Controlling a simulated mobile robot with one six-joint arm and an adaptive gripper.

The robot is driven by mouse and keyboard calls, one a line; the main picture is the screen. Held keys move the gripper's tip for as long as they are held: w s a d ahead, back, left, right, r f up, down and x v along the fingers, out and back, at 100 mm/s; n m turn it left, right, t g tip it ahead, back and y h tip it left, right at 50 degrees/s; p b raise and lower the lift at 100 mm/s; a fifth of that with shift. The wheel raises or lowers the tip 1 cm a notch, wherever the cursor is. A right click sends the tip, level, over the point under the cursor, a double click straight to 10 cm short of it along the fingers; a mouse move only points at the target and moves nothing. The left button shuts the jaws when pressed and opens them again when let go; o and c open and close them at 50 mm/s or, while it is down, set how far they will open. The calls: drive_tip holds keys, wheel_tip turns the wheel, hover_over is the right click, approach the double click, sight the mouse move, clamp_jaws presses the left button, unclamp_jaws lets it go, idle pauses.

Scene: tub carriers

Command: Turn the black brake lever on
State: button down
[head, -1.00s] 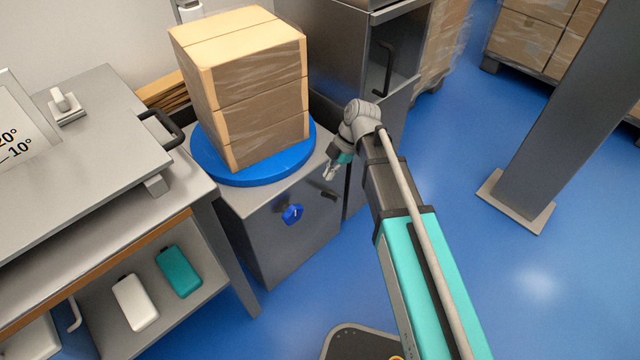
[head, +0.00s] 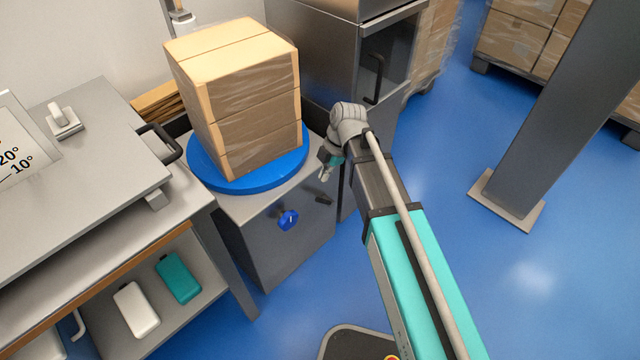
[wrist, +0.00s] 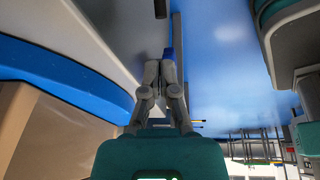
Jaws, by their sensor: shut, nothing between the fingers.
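The black brake lever (head: 323,200) is a short dark bar on the front face of the grey cabinet (head: 270,250), up and right of a blue knob (head: 288,219). In the wrist view a dark bar end, likely the lever (wrist: 160,8), shows at the top edge, beyond my fingertips. The blue knob (wrist: 169,53) is partly hidden behind them. My gripper (head: 325,176) is just above the lever at the cabinet's front edge, fingers down, apparently apart from it. In the wrist view my gripper (wrist: 160,64) has its fingers together with nothing between them.
A wrapped box stack (head: 240,110) stands on a blue turntable (head: 230,182) on the cabinet, close beside my gripper. A metal bench (head: 90,170) is at left, a tall grey cabinet (head: 345,60) behind. A grey post (head: 550,130) stands at right. Blue floor in front is free.

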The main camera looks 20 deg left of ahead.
sight(316, 199)
drive_tip(key=shift+b+x, duration=4.3)
drive_tip(key=shift+x, duration=0.2)
drive_tip(key=shift+f+b, duration=0.25)
drive_tip(key=shift+b, duration=0.05)
drive_tip(key=shift+w, duration=0.2)
drive_tip(key=shift+r, duration=0.1)
drive_tip(key=shift+d+r+p, duration=0.1)
drive_tip(key=shift+r+p, duration=0.65)
drive_tip(key=shift+p, duration=0.25)
drive_tip(key=r+p, duration=0.3)
drive_tip(key=shift+s+d+r+p, duration=0.15)
drive_tip(key=shift+s+r+p, duration=0.15)
drive_tip(key=shift+s+r, duration=0.1)
drive_tip(key=r+p, duration=0.4)
drive_tip(key=p, duration=0.1)
drive_tip(key=shift+s+d+r, duration=0.2)
drive_tip(key=shift+s+r, duration=0.05)
drive_tip(key=shift+r, duration=0.15)
